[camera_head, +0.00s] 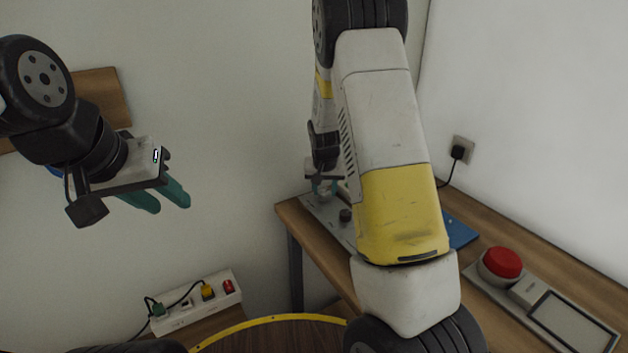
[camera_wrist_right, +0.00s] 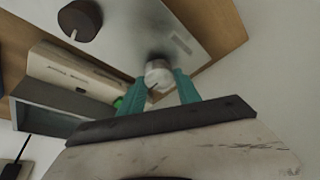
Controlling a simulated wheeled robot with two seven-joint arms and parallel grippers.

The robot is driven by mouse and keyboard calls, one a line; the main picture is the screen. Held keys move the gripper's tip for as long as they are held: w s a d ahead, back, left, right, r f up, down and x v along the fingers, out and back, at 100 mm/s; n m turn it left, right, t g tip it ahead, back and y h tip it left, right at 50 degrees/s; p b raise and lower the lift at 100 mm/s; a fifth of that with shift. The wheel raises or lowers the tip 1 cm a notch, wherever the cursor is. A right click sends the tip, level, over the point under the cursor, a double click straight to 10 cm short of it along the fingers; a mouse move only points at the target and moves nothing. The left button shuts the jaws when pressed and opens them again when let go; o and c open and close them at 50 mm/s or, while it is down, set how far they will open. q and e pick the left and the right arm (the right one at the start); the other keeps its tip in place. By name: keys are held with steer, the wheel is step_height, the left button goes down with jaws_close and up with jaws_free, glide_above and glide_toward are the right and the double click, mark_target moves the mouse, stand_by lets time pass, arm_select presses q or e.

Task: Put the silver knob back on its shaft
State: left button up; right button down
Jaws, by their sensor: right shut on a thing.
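The silver knob (camera_wrist_right: 158,74) is between the teal fingertips of my right gripper (camera_wrist_right: 160,88) in the right wrist view. Its round face shows, close to the brushed metal panel of the hifi (camera_wrist_right: 140,25), with a dark shadow beside it. The shaft is hidden, and I cannot tell whether the knob touches it. In the head view my right gripper (camera_head: 325,183) is over the hifi (camera_head: 318,207), partly hidden by my arm. My left gripper (camera_head: 165,200) is in the air at the left, its teal fingers apart and empty.
A black knob (camera_wrist_right: 80,20) sits on the same panel, left of the silver one. A red button (camera_head: 502,262) and a framed panel (camera_head: 575,322) are on the wooden table at the right. A power strip (camera_head: 197,304) is low at the left.

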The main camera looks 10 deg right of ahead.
steer(key=shift+f, duration=0.4)
steer(key=c, duration=0.9)
jaws_free()
steer(key=shift+o, duration=0.2)
steer(key=shift+r, duration=0.25)
steer(key=v, duration=1.3)
steer(key=s+a+r+n+y, duration=0.1)
steer(key=s+r, duration=0.3)
steer(key=s, duration=0.5)
steer(key=s+a+r+n+t+y, duration=0.1)
steer(key=s+r, duration=0.3)
steer(key=s, duration=0.5)
steer(key=s+a+r+n+y, duration=0.1)
steer(key=s+r, duration=0.3)
steer(key=s, duration=0.6)
steer(key=shift+a+r+t, duration=0.2)
steer(key=shift+t, duration=0.2)
